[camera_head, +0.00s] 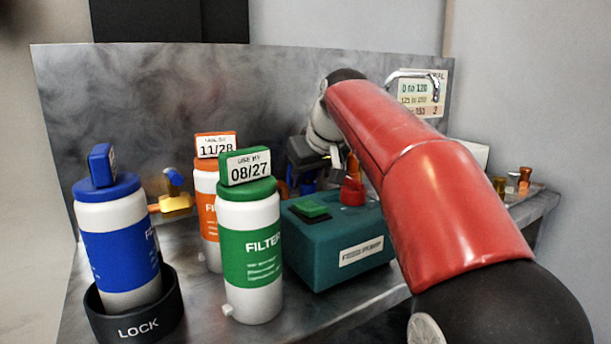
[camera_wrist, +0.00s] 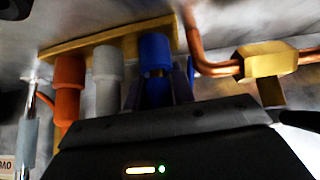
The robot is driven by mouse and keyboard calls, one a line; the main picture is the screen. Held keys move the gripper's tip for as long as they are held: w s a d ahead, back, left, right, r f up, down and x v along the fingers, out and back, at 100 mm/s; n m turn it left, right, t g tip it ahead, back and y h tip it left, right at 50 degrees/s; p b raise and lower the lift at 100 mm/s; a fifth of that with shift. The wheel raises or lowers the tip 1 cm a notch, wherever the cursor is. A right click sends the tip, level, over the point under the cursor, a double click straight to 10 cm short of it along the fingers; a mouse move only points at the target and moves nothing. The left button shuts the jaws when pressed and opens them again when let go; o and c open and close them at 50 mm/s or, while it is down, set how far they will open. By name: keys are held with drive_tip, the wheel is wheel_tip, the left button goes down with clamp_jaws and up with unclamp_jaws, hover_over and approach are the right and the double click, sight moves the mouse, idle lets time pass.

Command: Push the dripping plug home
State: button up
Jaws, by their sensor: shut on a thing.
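In the wrist view, an orange plug (camera_wrist: 69,88), a grey plug (camera_wrist: 107,75) and a blue plug (camera_wrist: 155,52) stand in a row along a brass bar (camera_wrist: 88,43). My gripper (camera_wrist: 165,84) is shut on the blue plug, one dark finger on each side of it. The fingers hide the plug's lower part. No drip shows clearly on any plug.
A copper pipe (camera_wrist: 203,58) with a brass fitting (camera_wrist: 268,61) runs close beside the blue plug. In the head view, a blue filter (camera_head: 117,245), a green filter (camera_head: 252,262), an orange filter (camera_head: 205,215) and a teal box (camera_head: 335,250) crowd the bench in front.

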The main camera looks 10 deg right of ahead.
drive_tip(key=shift+g, duration=0.6)
wheel_tip(320, 180, down, 4)
drive_tip(key=shift+s+d+f, duration=0.1)
drive_tip(key=shift+f, duration=0.05)
drive_tip(key=o, duration=1.1)
drive_tip(key=shift+c, duration=0.6)
drive_tip(key=shift+o, duration=0.4)
wheel_tip(320, 180, up, 4)
drive_tip(key=p, duration=0.4)
drive_tip(key=shift+o, duration=0.7)
drive_tip(key=shift+r+p, duration=0.65)
drive_tip(key=shift+r, duration=0.3)
drive_tip(key=shift+o, duration=0.6)
drive_tip(key=shift+r, duration=0.15)
drive_tip(key=shift+o, duration=0.4)
drive_tip(key=shift+a+r, duration=0.2)
drive_tip(key=shift+r, duration=0.8)
